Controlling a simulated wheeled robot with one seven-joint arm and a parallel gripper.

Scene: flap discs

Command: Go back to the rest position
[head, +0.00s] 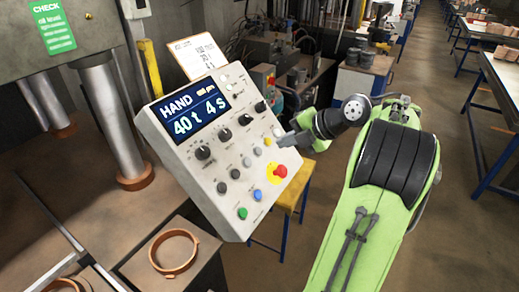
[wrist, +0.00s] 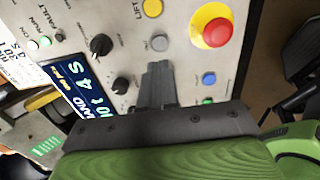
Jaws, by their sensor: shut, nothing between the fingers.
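My gripper (head: 287,138) is at the right side of a grey control panel (head: 180,150), its fingers together and empty. In the wrist view the dark fingers (wrist: 158,68) point at the panel face, just below a grey button (wrist: 159,42) near the word LIFT. I cannot tell whether the fingertips touch the panel. My green arm reaches in from the lower right of the head view. The panel's screen (head: 195,113) reads HAND, 40 t 4 s.
A red stop button on yellow (head: 279,171) sits close by on the panel. A press with steel columns (head: 110,120) stands at left, with a copper-coloured ring (head: 173,252) on a dark surface. A yellow stool (head: 292,190) stands behind the panel. Open floor lies at right, before workbenches (head: 500,85).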

